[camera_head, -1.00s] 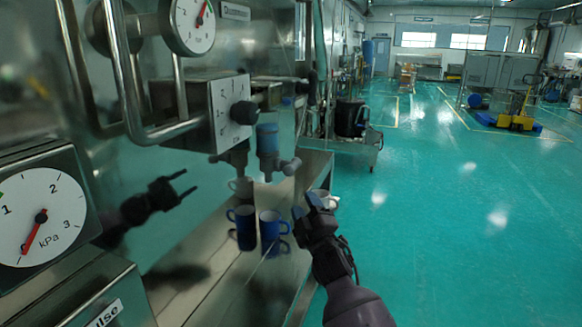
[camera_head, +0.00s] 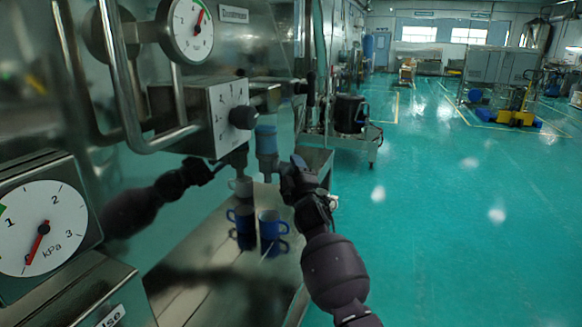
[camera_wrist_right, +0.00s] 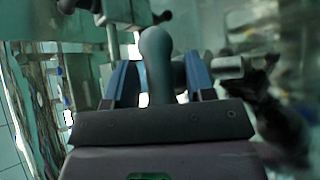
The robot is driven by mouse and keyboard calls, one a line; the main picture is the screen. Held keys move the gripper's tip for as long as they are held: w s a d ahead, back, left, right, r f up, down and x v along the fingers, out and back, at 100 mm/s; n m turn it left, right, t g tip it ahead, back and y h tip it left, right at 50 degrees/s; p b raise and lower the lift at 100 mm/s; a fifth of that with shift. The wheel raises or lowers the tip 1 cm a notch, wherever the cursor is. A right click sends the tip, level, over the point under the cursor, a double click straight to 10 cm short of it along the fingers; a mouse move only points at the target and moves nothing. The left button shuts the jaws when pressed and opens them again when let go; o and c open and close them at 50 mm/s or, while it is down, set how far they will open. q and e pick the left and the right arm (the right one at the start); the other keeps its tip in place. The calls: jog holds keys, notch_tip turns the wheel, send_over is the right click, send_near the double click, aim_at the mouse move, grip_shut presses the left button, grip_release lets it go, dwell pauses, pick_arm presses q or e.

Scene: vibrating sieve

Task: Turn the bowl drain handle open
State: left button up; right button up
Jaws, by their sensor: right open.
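The blue drain valve (camera_head: 266,143) hangs below the steel machine. In the head view its grey handle is hidden behind my right gripper (camera_head: 291,168), which is at the valve's right side. In the right wrist view the rounded grey handle (camera_wrist_right: 156,58) stands between the two blue fingers of my right gripper (camera_wrist_right: 160,82). The fingers are apart, with gaps showing beside the handle, so it is not clamped. My left gripper is not in view; the dark arm shape at left looks like a reflection in the steel.
A blue mug (camera_head: 268,226) stands on the steel shelf (camera_head: 235,288) below the valve. A box with a dial and black knob (camera_head: 228,115) is just left above the valve.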

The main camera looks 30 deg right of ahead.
jog(key=shift+w, duration=0.15)
jog(key=c, duration=0.9)
